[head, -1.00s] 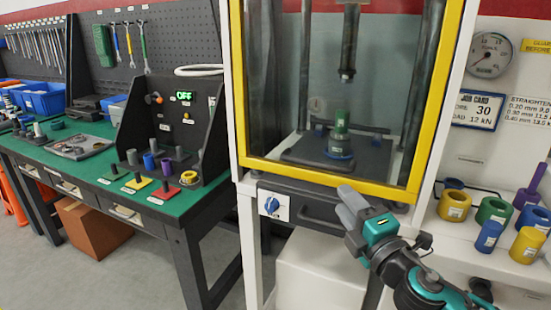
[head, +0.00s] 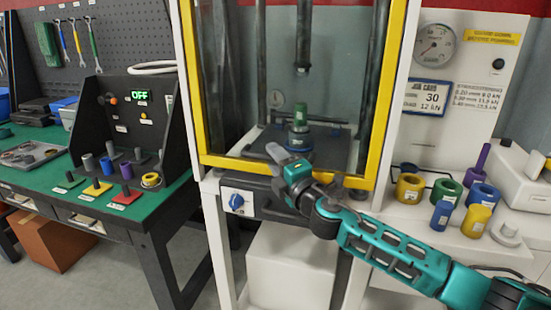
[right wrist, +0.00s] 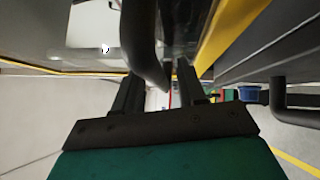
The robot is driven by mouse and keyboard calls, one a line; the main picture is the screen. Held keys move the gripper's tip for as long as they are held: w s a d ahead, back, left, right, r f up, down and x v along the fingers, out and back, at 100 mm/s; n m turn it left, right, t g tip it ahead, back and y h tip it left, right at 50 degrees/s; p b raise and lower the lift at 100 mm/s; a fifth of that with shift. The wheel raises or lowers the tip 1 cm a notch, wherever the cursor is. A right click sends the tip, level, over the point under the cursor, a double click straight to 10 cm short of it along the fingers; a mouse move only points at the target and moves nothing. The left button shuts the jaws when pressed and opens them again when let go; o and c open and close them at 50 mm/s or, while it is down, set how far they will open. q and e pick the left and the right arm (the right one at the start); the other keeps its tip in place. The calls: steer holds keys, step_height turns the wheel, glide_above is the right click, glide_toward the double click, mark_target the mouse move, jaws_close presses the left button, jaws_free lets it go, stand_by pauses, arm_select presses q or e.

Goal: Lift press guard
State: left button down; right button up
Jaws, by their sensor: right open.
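The press guard is a clear panel in a yellow frame (head: 374,105), seen in the head view at the front of the press. Its lower yellow rail (head: 235,164) is down, across the front of the press bed. My right gripper (head: 275,153) is open in front of the lower middle of the guard, overlapping the rail in the picture. In the right wrist view the open fingers (right wrist: 160,85) have a dark curved bar (right wrist: 147,45) reaching between them. I cannot tell whether it touches them. The yellow frame (right wrist: 226,38) passes close by. My left gripper is out of view.
Below the guard are a blue knob (head: 236,202) and a dark handle bar, partly hidden by my arm. A green and blue part (head: 300,135) stands inside the press. Coloured rings and cylinders (head: 410,187) stand on the right shelf. A green bench (head: 60,222) is at left.

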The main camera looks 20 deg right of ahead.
steer(key=shift+w, duration=0.3)
steer(key=shift+c, duration=0.3)
jaws_close()
